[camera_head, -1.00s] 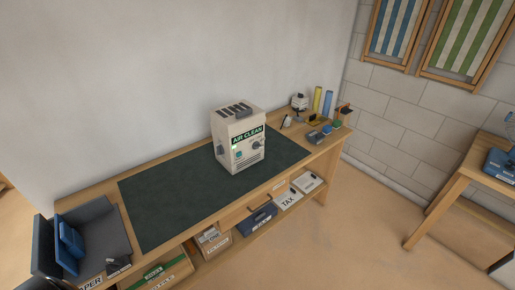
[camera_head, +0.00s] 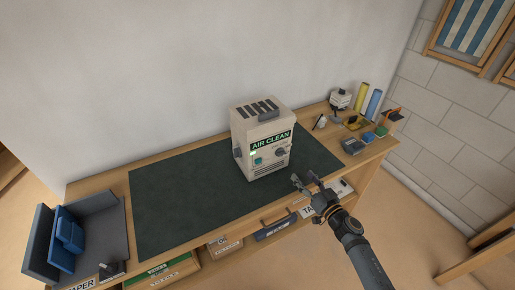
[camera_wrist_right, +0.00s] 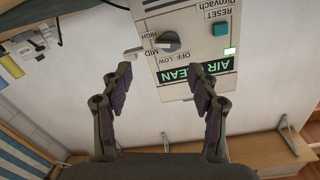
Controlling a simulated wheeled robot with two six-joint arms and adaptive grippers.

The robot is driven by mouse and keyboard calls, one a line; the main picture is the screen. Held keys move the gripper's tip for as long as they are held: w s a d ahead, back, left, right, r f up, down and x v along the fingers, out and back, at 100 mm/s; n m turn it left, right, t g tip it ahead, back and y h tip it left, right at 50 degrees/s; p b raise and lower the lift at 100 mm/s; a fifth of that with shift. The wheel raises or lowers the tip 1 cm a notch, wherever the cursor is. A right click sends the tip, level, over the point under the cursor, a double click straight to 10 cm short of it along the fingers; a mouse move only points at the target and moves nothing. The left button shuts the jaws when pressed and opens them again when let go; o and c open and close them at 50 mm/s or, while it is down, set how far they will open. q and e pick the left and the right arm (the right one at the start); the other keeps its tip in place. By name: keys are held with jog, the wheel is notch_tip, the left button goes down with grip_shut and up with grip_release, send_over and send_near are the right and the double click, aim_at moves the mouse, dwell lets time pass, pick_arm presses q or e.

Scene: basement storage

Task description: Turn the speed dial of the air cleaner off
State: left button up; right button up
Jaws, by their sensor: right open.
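The air cleaner (camera_head: 262,132) is a cream box with slots on top and a green "AIR CLEAN" label, upright on the dark mat. Its grey speed dial (camera_head: 281,153) is on the front, at the right. In the right wrist view the front appears upside down, with the dial (camera_wrist_right: 168,41) beside the words OFF, LOW, MID and HIGH; I cannot tell surely which one it points at. A green light (camera_wrist_right: 230,52) is lit near the teal reset button (camera_wrist_right: 219,29). My right gripper (camera_head: 305,182) is open and empty in front of the cleaner, apart from the dial. My left gripper is out of view.
The dark mat (camera_head: 160,210) is bare left of the cleaner. A grey tray with blue things (camera_head: 68,237) stands at the bench's left end. Small tools and yellow and blue cylinders (camera_head: 374,104) stand at the right end. Boxes sit on the shelf below.

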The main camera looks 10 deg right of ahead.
aim_at(283, 154)
jog(key=shift+y, duration=0.3)
jog(key=x, duration=0.3)
jog(key=r+x, duration=0.1)
jog(key=x, duration=0.3)
jog(key=a+x, duration=0.1)
jog(key=x, duration=0.3)
jog(key=shift+s+r+b, duration=0.2)
jog(key=shift+b, duration=0.1)
jog(key=shift+c, duration=0.5)
jog(key=c, duration=1.1)
jog(key=shift+o, duration=0.2)
